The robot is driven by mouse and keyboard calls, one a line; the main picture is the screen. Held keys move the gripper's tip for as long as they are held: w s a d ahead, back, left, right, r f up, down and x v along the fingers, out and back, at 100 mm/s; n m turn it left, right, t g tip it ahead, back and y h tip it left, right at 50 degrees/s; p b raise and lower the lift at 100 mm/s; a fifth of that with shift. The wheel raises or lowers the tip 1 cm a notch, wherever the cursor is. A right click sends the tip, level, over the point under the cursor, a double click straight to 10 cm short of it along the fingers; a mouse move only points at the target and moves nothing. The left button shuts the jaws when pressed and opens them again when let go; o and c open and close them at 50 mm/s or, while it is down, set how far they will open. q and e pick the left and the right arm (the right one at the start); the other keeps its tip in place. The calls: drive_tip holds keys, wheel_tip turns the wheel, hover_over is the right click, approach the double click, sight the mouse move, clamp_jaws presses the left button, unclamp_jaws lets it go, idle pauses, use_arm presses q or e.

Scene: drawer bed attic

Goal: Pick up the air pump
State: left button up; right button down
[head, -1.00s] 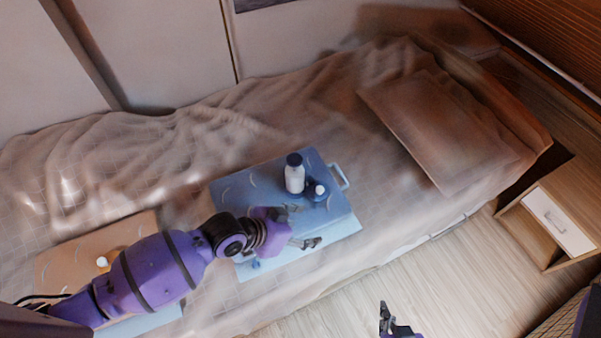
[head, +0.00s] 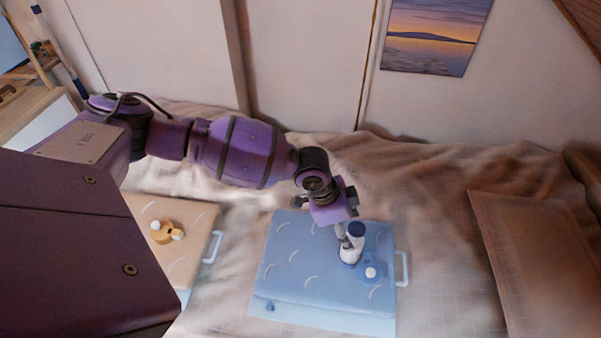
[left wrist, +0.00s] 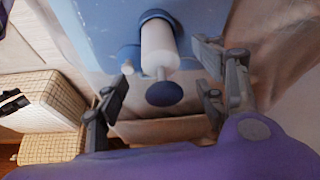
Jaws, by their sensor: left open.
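The air pump (head: 351,249) is a white cylinder with a dark blue top, standing beside a blue round part with a white knob (head: 371,272) on the blue case. In the left wrist view the pump's white body (left wrist: 159,45) and dark blue handle (left wrist: 164,93) show between the fingers. My left gripper (head: 342,229) is at the pump's upper end, coming from the back left. It is open, with one finger on each side of the handle in the left wrist view (left wrist: 164,80). I cannot tell whether a finger touches it. My right gripper is out of view.
The blue case (head: 285,270) lies on the bed, with a light handle (head: 402,268) at its right. An orange case (head: 200,222) with a small orange and white item (head: 165,232) lies to its left. The wall stands behind the bed.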

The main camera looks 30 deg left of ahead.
sight(352, 239)
use_arm(q)
drive_tip(key=x, duration=0.7)
drive_tip(key=shift+w+d+f, duration=0.1)
drive_tip(key=shift+d+f, duration=0.05)
drive_tip(key=shift+d, duration=0.05)
drive_tip(key=c, duration=1.3)
